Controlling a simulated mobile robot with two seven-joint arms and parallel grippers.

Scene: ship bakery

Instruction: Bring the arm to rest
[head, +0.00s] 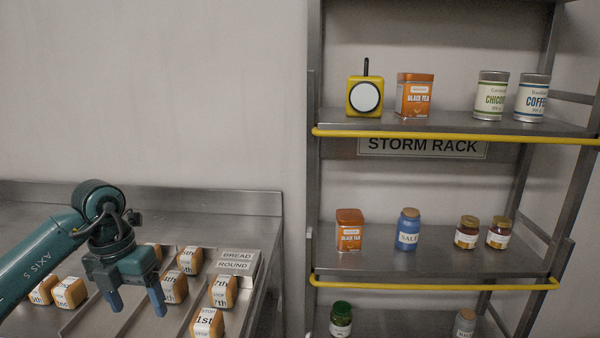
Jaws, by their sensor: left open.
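My left gripper (137,301) comes in from the left on a teal arm. Its two blue fingers point down, spread apart, with nothing between them. It hangs over the metal tray (92,312) of wrapped bread blocks, and its body hides part of the tray and some blocks. A bread block (174,287) shows just right of the fingers; I cannot tell whether they touch it. My right gripper is not in view.
Several labelled bread blocks, one marked 1st (207,323), stand around the gripper. A "BREAD ROUND" sign (236,262) sits at the tray's right. The storm rack (440,262) with yellow rails (440,283) stands right, holding tins, jars and a yellow lamp (364,97). The wall side above the counter is clear.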

